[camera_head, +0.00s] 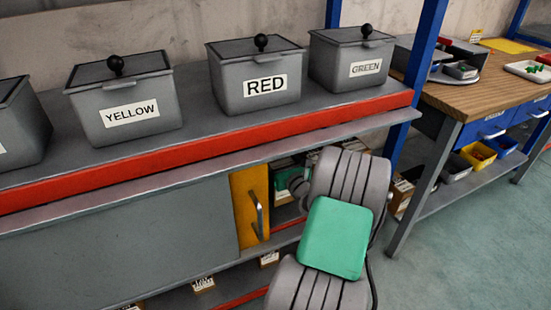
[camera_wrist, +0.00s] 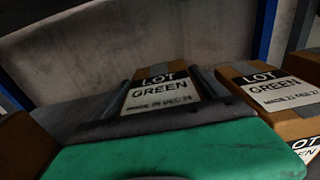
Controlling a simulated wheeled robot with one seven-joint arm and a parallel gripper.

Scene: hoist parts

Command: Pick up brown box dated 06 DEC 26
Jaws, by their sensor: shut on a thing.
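A brown box (camera_wrist: 162,93) with a label reading LOT GREEN stands between the two dark fingers of my gripper (camera_wrist: 164,82) in the wrist view. Its date line is small and blurred; it looks like a DEC date, but I cannot read every digit surely. My gripper is shut on this box, with one finger at each side. The green part of my gripper hides the box's lower portion. In the head view my arm reaches into the open shelf bay, and the gripper's fingers and this box are hidden.
Another brown LOT GREEN box (camera_wrist: 272,92), dated in FEB, stands close at right, with more boxes (camera_wrist: 305,150) near it. A brown box (camera_wrist: 22,145) is at left. A yellow door (camera_head: 249,205) and the red-edged shelf (camera_head: 205,155) border the bay.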

